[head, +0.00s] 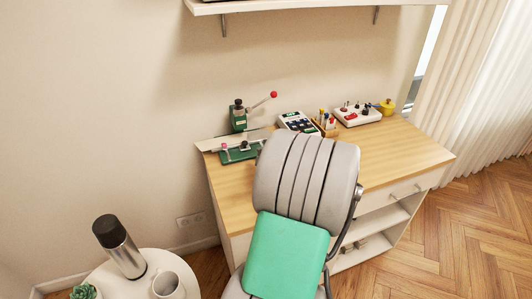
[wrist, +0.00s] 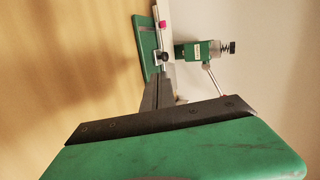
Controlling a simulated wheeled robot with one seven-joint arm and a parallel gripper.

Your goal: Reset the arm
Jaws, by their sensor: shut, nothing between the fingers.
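My gripper (wrist: 160,92) shows in the wrist view, with a worn green body and a black screwed strip along the lower edge and dark fingers pointing up the picture. The fingers are together and hold nothing. They point toward a green tool base on the desk, apart from it as far as I can tell. I cannot make out the gripper in the head view.
The wooden desk (head: 405,150) holds a green lever press (head: 238,117), a green fixture (head: 236,154), a keypad device (head: 297,122) and a white control box (head: 357,115). A side table (head: 110,285) holds a flask (head: 119,248).

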